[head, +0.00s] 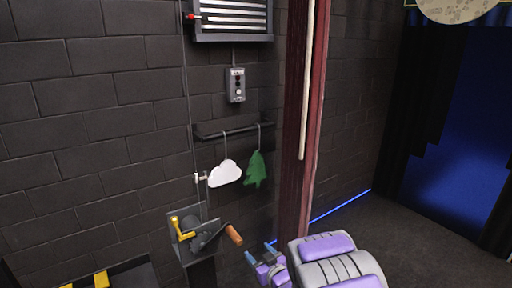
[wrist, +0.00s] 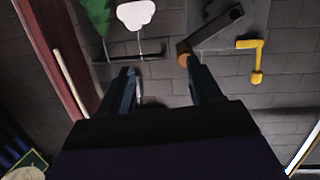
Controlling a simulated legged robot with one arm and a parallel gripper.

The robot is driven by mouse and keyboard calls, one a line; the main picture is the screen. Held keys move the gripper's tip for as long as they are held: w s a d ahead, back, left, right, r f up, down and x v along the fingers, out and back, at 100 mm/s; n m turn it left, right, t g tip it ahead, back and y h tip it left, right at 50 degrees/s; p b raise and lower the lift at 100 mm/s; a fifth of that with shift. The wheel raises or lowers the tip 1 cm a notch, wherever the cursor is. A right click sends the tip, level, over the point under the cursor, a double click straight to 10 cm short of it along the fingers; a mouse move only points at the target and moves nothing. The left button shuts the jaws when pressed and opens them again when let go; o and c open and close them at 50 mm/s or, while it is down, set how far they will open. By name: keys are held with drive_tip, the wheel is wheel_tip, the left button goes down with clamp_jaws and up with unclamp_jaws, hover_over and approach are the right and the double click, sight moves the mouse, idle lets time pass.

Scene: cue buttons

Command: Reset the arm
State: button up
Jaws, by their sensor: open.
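My gripper (head: 262,254) shows at the lower middle of the head view, with its two blue fingers apart and nothing between them. In the wrist view the gripper (wrist: 160,68) has its fingers spread. The orange lever handle (head: 234,234) is just up and left of the gripper in the head view. In the wrist view the handle's end (wrist: 182,50) is by the right fingertip; I cannot tell whether they touch. A grey button box (head: 235,86) is on the brick wall, well above the gripper. My purple and grey arm covers part of the lower right.
A white cloud (head: 225,173) and a green tree (head: 256,168) hang from a black rail (head: 222,131). A yellow crank (head: 181,230) is left of the lever. A dark red post (head: 297,130) stands close behind the gripper. Open floor (head: 425,222) lies at right.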

drive_tip(key=s+d+r+m+g+h, duration=0.2)
drive_tip(key=s+d+r+g+h, duration=0.15)
drive_tip(key=s+d, duration=0.45)
drive_tip(key=s+d+r+m+g+h, duration=0.2)
drive_tip(key=s+d+g+h, duration=0.1)
drive_tip(key=s+d+h, duration=0.3)
drive_tip(key=s+r+g, duration=0.2)
drive_tip(key=s+g, duration=0.1)
drive_tip(key=s, duration=0.8)
drive_tip(key=s+r+m+g+y, duration=0.1)
drive_tip(key=s+r+g, duration=0.1)
drive_tip(key=s, duration=0.9)
drive_tip(key=s+r+m+g+y, duration=0.1)
drive_tip(key=s+g, duration=0.3)
drive_tip(key=s, duration=0.7)
drive_tip(key=shift+a+r, duration=0.15)
drive_tip(key=shift+r, duration=0.35)
